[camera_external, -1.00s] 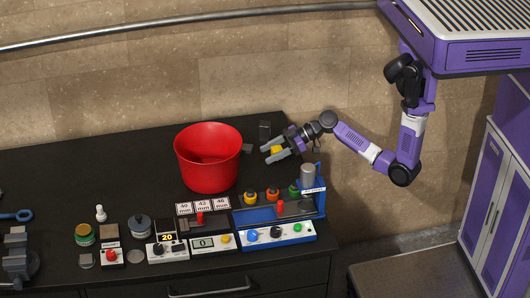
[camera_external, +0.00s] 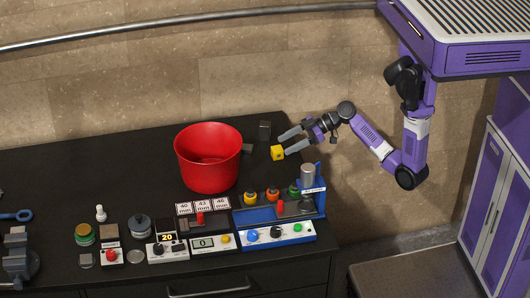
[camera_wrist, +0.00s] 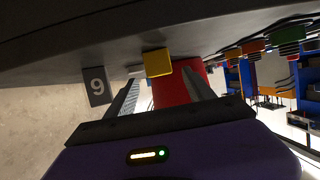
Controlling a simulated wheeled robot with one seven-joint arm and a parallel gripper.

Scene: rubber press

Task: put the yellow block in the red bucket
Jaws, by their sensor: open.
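The yellow block (camera_external: 277,153) sits on the black bench top to the right of the red bucket (camera_external: 207,172), outside it. The bucket is upright with its mouth open upward. My gripper (camera_external: 284,144) is open, just right of the block, with its fingers pointing left toward it. In the wrist view the yellow block (camera_wrist: 157,62) is just beyond the fingertips, roughly between their lines, and neither finger is closed on it. The red bucket (camera_wrist: 172,88) shows behind the block there, partly hidden by it.
A blue-framed press station (camera_external: 280,208) with knobs and an upright grey cylinder (camera_external: 307,174) stands in front of my gripper. Bench behind the bucket is clear.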

